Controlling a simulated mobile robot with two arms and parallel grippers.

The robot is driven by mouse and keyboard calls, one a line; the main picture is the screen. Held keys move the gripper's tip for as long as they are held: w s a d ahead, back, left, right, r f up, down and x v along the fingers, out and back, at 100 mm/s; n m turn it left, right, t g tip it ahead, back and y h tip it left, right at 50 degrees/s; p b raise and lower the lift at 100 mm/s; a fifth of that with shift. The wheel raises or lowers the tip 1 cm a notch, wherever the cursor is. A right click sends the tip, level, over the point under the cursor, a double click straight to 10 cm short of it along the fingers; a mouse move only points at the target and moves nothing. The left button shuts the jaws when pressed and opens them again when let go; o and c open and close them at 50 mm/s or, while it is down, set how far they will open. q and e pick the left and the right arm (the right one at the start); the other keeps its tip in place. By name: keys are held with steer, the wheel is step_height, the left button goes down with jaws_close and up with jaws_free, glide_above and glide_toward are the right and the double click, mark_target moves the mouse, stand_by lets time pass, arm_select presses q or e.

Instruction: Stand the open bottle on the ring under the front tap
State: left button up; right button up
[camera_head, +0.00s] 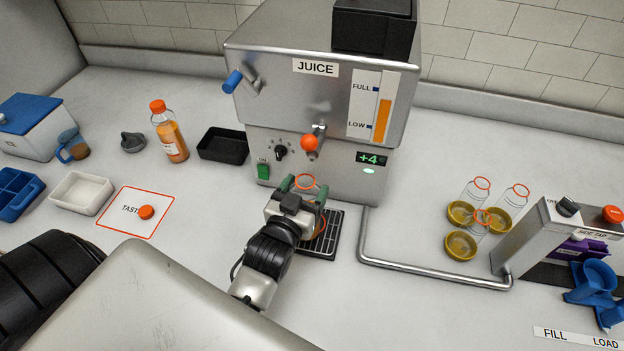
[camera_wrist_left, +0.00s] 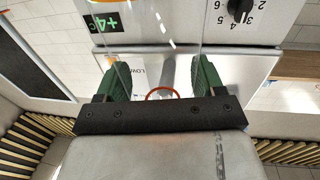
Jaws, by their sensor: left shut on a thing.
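My left gripper (camera_head: 303,191), with green fingers, is shut on a clear, empty-looking open bottle (camera_head: 306,188) with an orange rim. The bottle is upright in front of the juice machine, below and slightly in front of the front tap (camera_head: 312,146) with its orange knob. In the left wrist view the green fingers (camera_wrist_left: 161,78) stand on either side of the bottle (camera_wrist_left: 160,60). An orange ring (camera_head: 320,229) shows partly on the black drip tray (camera_head: 322,250), behind my gripper. I cannot tell whether the bottle's base touches the tray. My right gripper is not in view.
A steel pipe (camera_head: 430,274) runs right of the tray to the fill station (camera_head: 545,235). Clear bottles (camera_head: 473,193) stand in yellow cups. A juice bottle (camera_head: 170,135) and black tray (camera_head: 223,146) are left.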

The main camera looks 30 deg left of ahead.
arm_select(q)
steer(key=w, duration=0.1)
steer(key=w+f+p, duration=0.1)
steer(key=w, duration=0.1)
steer(key=shift+w+a+f, duration=0.15)
steer(key=shift+w+f, duration=0.05)
steer(key=shift+f, duration=0.1)
steer(key=o, duration=1.5)
steer(key=shift+f, duration=0.1)
steer(key=shift+c, duration=0.2)
